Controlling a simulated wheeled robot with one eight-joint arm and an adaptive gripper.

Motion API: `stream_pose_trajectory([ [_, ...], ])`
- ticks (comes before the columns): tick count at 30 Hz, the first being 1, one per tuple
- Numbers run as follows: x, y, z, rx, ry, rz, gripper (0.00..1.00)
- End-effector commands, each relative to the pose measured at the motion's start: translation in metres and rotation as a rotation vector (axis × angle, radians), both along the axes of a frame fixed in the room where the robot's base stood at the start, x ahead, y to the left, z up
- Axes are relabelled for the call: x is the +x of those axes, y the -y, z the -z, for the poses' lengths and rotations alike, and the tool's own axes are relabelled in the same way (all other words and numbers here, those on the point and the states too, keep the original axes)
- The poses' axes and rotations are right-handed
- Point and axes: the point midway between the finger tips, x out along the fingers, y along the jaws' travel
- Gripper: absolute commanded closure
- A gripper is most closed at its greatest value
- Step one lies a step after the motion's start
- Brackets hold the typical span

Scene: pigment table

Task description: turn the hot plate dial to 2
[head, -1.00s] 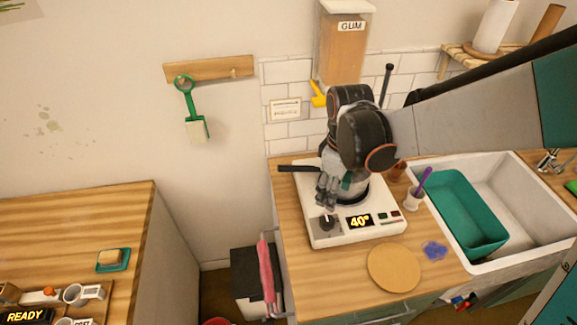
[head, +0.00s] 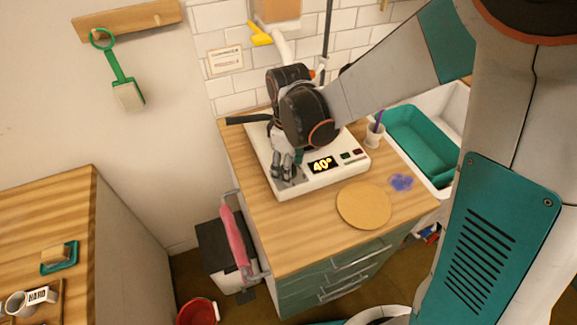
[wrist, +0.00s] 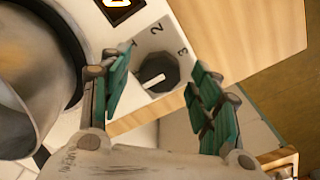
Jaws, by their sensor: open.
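The white hot plate (head: 326,180) stands on the wooden counter, its display (head: 320,165) reading 40°. In the wrist view its dark round dial (wrist: 170,76) carries a white pointer mark, with printed numbers 1, 2 and 3 around it. My gripper (wrist: 158,75) is open, one green-padded finger on each side of the dial in that view. Contact cannot be told. In the head view my gripper (head: 288,168) is at the plate's front left corner and largely hides the dial.
A metal pot (wrist: 30,75) sits on the plate close beside my gripper, its dark handle (head: 248,119) pointing left. A round board (head: 364,205) lies in front right. A purple-handled tool stands in a small cup (head: 374,136) near the sink. A pink cloth (head: 233,235) hangs at the counter's left side.

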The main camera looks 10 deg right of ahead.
Motion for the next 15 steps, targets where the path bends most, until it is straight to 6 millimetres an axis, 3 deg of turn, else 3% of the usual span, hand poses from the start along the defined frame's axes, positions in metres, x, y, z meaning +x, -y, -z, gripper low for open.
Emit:
stream_pose_trajectory([
  [5,0.0001,0.0,-0.0004,0.0,0.0,0.0,0.43],
  [11,0.0001,0.0,-0.0004,0.0,0.0,0.0,0.84],
  [12,0.0001,0.0,-0.0004,0.0,0.0,0.0,0.88],
  [15,0.0001,0.0,-0.0003,0.0,0.0,0.0,0.88],
])
